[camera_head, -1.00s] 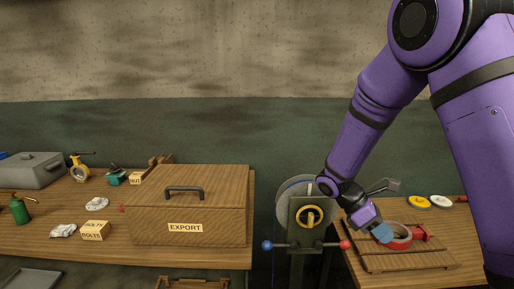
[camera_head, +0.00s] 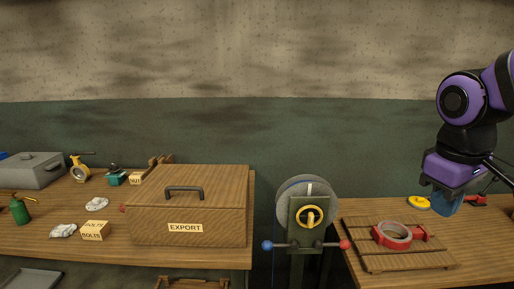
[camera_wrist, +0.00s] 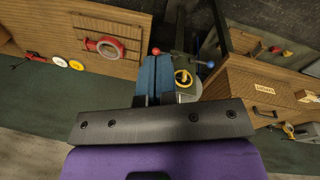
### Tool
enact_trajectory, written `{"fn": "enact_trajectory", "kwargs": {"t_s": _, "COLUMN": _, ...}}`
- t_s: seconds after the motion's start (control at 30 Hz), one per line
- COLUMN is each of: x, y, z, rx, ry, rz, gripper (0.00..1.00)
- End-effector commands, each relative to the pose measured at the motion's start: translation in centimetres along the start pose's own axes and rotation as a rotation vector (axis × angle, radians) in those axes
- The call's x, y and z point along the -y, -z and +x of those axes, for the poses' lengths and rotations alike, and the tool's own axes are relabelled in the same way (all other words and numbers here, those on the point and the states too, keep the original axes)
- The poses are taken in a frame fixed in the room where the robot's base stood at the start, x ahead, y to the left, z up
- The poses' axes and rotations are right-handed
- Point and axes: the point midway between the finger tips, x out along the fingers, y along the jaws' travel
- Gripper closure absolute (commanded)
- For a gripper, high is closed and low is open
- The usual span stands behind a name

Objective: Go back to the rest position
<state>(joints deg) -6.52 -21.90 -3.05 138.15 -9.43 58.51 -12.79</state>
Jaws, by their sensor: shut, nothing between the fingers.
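My gripper (camera_head: 445,204) is at the right of the head view, raised and pointing down in front of the right bench. Its blue fingers are shut with nothing between them. They also show in the wrist view (camera_wrist: 152,72). It is clear of the red ring-shaped casting (camera_head: 393,236), which lies on the slatted wooden board (camera_head: 375,262). The casting also shows at the upper left of the wrist view (camera_wrist: 104,46). My gripper partly hides the white disc behind it.
A yellow disc (camera_head: 418,202) lies at the back of the right bench. A green stand with a yellow ring (camera_head: 310,217) and a red-and-blue-knobbed bar stands between the benches. A wooden EXPORT box (camera_head: 190,210) sits on the left bench.

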Motion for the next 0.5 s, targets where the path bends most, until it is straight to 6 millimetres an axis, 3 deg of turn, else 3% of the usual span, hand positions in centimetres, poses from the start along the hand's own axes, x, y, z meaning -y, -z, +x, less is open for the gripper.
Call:
{"fn": "enact_trajectory", "kwargs": {"t_s": 0.2, "x": 1.4, "y": -3.3, "z": -2.8, "rx": -0.192, "ry": 0.017, "rz": 0.198, "gripper": 1.0}}
{"fn": "enact_trajectory", "kwargs": {"t_s": 0.5, "x": 2.9, "y": -5.9, "z": -4.6, "rx": -0.356, "ry": 0.043, "rz": 0.37, "gripper": 1.0}}
